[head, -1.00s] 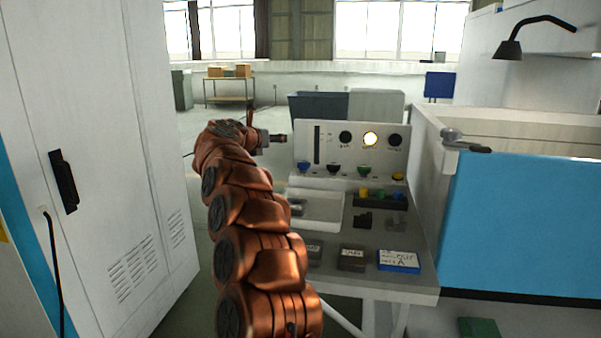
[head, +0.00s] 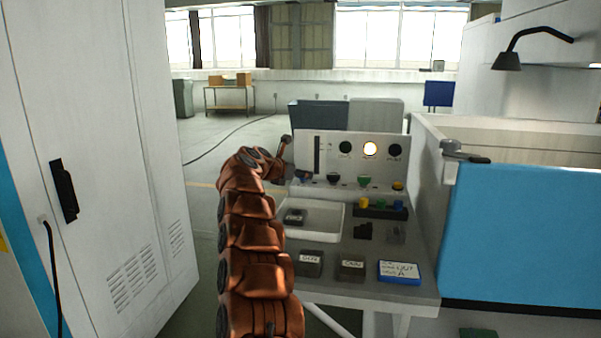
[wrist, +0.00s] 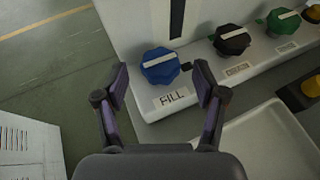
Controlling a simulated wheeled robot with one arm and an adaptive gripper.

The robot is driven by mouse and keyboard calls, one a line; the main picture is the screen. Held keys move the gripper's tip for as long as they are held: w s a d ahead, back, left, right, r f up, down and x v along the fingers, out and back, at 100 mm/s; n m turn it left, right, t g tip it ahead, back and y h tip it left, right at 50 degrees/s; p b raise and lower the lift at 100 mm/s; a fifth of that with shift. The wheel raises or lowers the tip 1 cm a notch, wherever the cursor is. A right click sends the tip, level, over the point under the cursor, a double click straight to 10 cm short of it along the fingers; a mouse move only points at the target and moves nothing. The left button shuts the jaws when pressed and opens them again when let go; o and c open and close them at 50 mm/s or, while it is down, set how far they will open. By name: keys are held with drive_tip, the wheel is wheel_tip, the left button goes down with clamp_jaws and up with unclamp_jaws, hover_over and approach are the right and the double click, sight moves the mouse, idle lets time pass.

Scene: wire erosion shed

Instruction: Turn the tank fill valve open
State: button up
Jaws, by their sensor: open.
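The tank fill valve is a blue faceted knob (wrist: 160,66) with a white bar across its top, above a label reading FILL (wrist: 172,97) in the wrist view. The white bar lies nearly crosswise, slightly tilted. My gripper (wrist: 163,84) is open, with one finger on each side of the knob's near edge. The knob appears between and just beyond the fingertips; I see no clear contact. In the head view my gripper (head: 296,175) is at the left end of the control panel (head: 325,143), and it mostly hides the blue knob there.
A black knob (wrist: 232,40) and a green knob (wrist: 283,21) stand in a row to the right. A white tray (head: 333,233) lies in front of the panel. Labelled blocks and a blue box (head: 399,272) sit on the bench. A tall white cabinet (head: 120,130) stands at left.

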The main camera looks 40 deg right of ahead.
drive_tip(key=shift+w+d+f, duration=0.1)
drive_tip(key=shift+d+f, duration=0.1)
drive_tip(key=shift+d, duration=0.4)
drive_tip(key=shift+c, duration=0.2)
drive_tip(key=c, duration=1.1)
